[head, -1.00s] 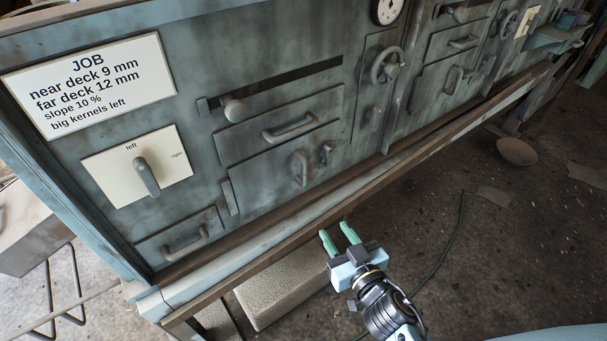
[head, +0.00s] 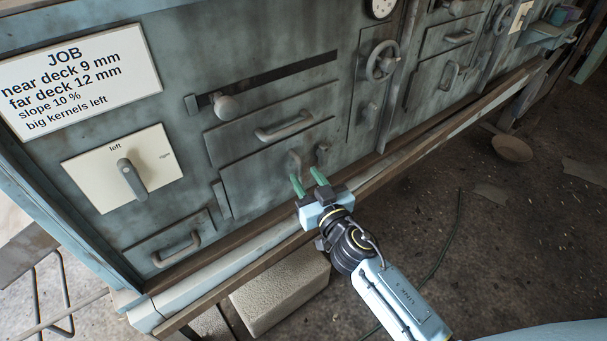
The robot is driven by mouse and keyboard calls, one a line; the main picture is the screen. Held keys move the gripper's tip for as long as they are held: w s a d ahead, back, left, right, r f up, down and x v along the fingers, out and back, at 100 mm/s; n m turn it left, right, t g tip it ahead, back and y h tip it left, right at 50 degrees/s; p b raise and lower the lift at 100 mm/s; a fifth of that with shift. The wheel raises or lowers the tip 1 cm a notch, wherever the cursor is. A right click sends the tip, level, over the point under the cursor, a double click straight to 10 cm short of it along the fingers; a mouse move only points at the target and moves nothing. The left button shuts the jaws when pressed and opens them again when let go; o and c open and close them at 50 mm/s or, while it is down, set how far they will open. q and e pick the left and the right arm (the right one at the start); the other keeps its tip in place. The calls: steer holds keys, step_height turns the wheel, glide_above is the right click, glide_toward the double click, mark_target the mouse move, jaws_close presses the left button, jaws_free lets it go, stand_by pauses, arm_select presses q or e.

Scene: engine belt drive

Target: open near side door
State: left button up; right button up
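A grey-green door panel (head: 255,182) sits low in the machine front, below a drawer. It looks shut. It bears a grey upright handle (head: 294,161) and a small latch-like knob (head: 322,151) to its right. My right gripper (head: 307,180) is open, its two green fingers apart and pointing up at the panel. The fingertips overlap the panel's lower right part, just below the handle; I cannot tell whether they touch. Nothing shows between the fingers. My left gripper is not in view.
A drawer (head: 271,127) with a bar handle lies above the panel, under a slot with a round knob (head: 225,107). A handwheel (head: 382,62) is to the right. A ledge (head: 285,230) runs below the panel. A pale block (head: 280,290) lies on the floor.

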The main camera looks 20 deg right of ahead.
steer(key=shift+w+a, duration=0.2)
steer(key=shift+w, duration=0.85)
jaws_close()
